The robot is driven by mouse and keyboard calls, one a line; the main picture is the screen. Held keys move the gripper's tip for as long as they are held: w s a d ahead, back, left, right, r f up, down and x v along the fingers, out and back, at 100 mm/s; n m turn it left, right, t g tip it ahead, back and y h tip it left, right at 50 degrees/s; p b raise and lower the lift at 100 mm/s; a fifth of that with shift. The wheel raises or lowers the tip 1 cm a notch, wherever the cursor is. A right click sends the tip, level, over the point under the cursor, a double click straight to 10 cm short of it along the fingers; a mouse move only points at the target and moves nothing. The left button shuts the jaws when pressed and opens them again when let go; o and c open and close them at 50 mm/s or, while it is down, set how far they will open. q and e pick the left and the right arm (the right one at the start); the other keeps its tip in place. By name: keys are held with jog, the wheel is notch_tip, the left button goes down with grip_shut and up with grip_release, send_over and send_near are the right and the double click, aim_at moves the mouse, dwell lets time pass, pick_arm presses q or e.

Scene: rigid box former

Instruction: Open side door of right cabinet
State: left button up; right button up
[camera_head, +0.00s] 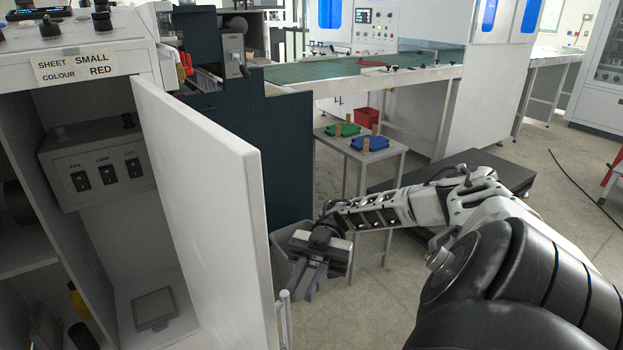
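A white cabinet (88,95) fills the left side, with a label reading sheet small, colour red. Its white side door (205,190) stands swung open toward me, showing the shelves inside. A light vertical handle (285,318) shows at the door's lower free edge. My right gripper (303,288) is just right of that edge, pointing down, its two dark fingers apart with nothing seen between them. It looks close to the handle, but I cannot tell whether they touch. My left gripper is out of view.
Inside the cabinet is a switch box (95,165). A grey bin (280,245) stands behind my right gripper. A small table (385,152) holds green and blue trays. A conveyor (350,68) runs behind. Floor right of the door is partly clear.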

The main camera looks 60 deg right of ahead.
jog(key=b+v, duration=0.3)
jog(key=v, duration=0.1)
jog(key=shift+d, duration=0.35)
dwell(0.3)
